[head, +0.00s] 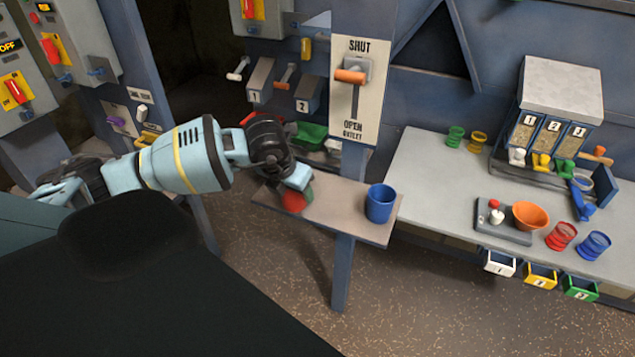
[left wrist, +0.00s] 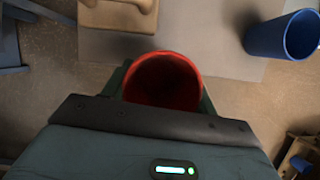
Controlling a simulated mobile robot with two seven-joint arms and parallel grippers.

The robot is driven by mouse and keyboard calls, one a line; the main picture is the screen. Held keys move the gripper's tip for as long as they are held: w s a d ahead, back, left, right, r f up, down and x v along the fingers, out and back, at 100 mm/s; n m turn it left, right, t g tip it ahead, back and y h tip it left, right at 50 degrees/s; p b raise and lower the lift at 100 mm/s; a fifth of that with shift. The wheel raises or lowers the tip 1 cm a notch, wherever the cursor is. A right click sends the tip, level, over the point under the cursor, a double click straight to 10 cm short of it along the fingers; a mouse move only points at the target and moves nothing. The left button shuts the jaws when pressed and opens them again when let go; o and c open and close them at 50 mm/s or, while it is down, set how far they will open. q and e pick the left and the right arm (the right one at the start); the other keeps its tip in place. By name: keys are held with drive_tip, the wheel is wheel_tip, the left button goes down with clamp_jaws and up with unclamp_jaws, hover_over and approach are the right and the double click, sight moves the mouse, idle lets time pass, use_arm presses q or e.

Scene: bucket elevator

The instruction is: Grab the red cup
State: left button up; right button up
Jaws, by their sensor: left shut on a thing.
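The red cup (head: 293,202) is at the left part of a small brown shelf, mostly hidden by my left gripper (head: 301,192) in the head view. In the left wrist view the red cup (left wrist: 163,82) shows its open round mouth between the two green fingers. My left gripper (left wrist: 163,92) is shut on it. I cannot tell whether the cup touches the shelf. My right gripper is not in view.
A blue cup (head: 380,203) stands on the right part of the shelf (head: 330,208); it also shows in the wrist view (left wrist: 284,36). A blue post and the SHUT/OPEN lever panel (head: 357,92) rise behind. A grey bench (head: 440,185) with mesh cups and an orange bowl (head: 530,216) is at right.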

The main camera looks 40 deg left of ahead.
use_arm(q)
drive_tip(key=shift+s+a+r, duration=0.1)
drive_tip(key=shift+s+a, duration=0.25)
drive_tip(key=shift+s, duration=0.5)
drive_tip(key=shift+s+a+r, duration=0.1)
drive_tip(key=shift+s+a, duration=0.25)
drive_tip(key=shift+s, duration=0.45)
drive_tip(key=shift+s+a+r, duration=0.1)
drive_tip(key=shift+s+a, duration=0.25)
drive_tip(key=shift+s, duration=0.5)
